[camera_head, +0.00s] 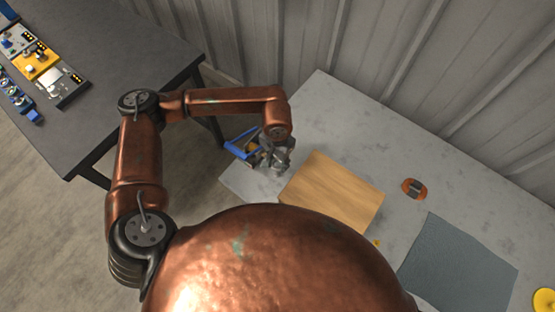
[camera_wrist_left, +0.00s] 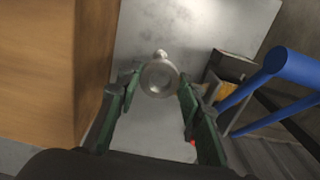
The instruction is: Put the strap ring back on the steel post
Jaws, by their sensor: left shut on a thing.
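My left gripper (camera_head: 277,160) is low over the left part of the grey table, beside the wooden block. In the left wrist view, its green-padded fingers (camera_wrist_left: 158,88) are shut on a pale grey ring (camera_wrist_left: 158,78), which looks like the strap ring. A small pale knob (camera_wrist_left: 160,55) shows at the ring's far edge; I cannot tell whether it is part of the ring. I cannot pick out the steel post for certain. The gripper hides much of this spot in the head view. My right gripper is not in view.
The wooden block (camera_head: 332,192) stands close to the left gripper. A blue-framed object (camera_head: 240,146) is on its other side and shows large in the wrist view (camera_wrist_left: 290,62). An orange-red oval piece (camera_head: 414,189), a blue-grey mat (camera_head: 458,265) and a yellow disc (camera_head: 545,300) lie farther right.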

